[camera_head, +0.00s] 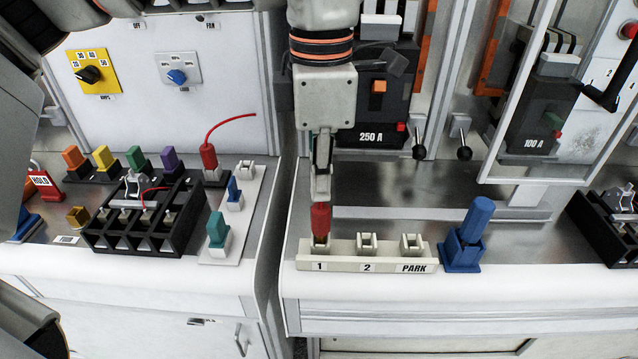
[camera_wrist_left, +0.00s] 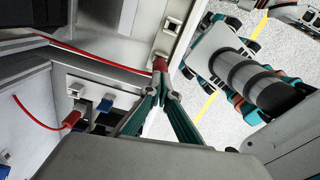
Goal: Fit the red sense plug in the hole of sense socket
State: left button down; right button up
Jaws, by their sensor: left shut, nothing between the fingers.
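A red plug (camera_head: 321,220) stands upright at the position marked 1 of a white socket strip (camera_head: 345,265); its lower end is at the socket, and how deep it sits I cannot tell. My left gripper (camera_head: 321,188) is shut and empty just above the plug. In the left wrist view the plug (camera_wrist_left: 160,65) shows just beyond the closed fingertips (camera_wrist_left: 162,98), with a red lead. The strip's sockets marked 2 (camera_head: 367,243) and PARK (camera_head: 411,243) are empty. A second red plug (camera_head: 208,157) with a red lead stands on the left bench. My right gripper is not seen.
A blue plug in a blue holder (camera_head: 462,254) stands right of the strip. The 250 A breaker (camera_head: 372,105) and its black-knobbed levers are behind my gripper. The left bench holds a black rack (camera_head: 146,245) and several coloured plugs. A gap separates the benches.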

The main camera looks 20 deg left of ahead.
aim_at(320, 208)
pick_arm(q)
notch_tip(320, 208, up, 12)
dwell(0.6)
jog(key=shift+r, duration=0.1)
